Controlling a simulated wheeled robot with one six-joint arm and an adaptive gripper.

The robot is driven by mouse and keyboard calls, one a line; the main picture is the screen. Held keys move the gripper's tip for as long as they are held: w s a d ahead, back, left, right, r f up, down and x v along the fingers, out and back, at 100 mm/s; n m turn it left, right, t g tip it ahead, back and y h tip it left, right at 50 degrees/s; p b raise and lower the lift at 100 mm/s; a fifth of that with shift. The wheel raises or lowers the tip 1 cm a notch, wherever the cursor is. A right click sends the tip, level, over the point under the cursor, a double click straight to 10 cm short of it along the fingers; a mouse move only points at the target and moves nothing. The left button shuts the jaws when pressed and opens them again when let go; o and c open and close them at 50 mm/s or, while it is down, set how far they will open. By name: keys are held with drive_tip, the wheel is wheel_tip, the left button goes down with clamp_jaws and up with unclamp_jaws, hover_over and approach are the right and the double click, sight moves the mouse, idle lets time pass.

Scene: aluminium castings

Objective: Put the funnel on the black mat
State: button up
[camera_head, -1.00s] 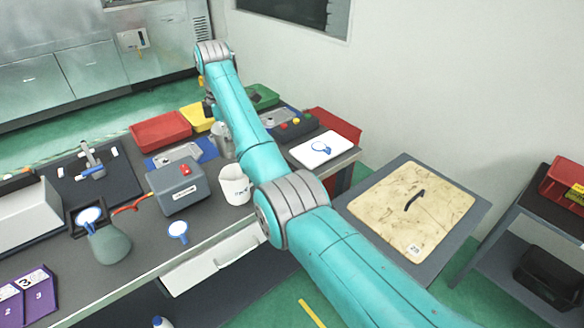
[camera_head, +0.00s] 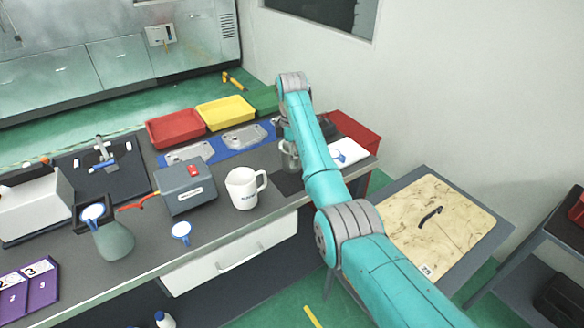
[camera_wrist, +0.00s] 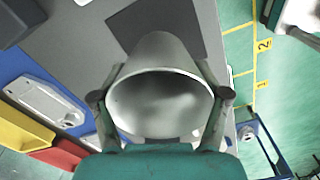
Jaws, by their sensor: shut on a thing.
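The funnel (camera_wrist: 160,105) is a grey metal cone, its wide mouth facing the wrist camera. My gripper (camera_wrist: 161,96) is shut on it, one finger on each side. In the head view the funnel (camera_head: 289,156) shows partly behind my arm, at the right part of the bench. The black mat (camera_head: 287,184) is a dark square on the grey bench top, just in front of the funnel in the head view. In the wrist view the mat (camera_wrist: 155,22) lies beyond the funnel, which covers part of it. I cannot tell the gap between the funnel and the bench.
A white mug (camera_head: 243,188) stands left of the mat, with a grey box (camera_head: 184,187) beyond it. A blue mat with metal castings (camera_head: 244,138), a yellow tray (camera_head: 226,113) and a red tray (camera_head: 175,128) lie behind. A white board (camera_head: 348,152) is at the right.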

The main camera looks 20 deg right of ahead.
drive_tip(key=shift+a+f, duration=0.1)
drive_tip(key=shift+f, duration=2.25)
drive_tip(key=shift+f, duration=0.15)
drive_tip(key=o, duration=1.2)
drive_tip(key=shift+o, duration=0.2)
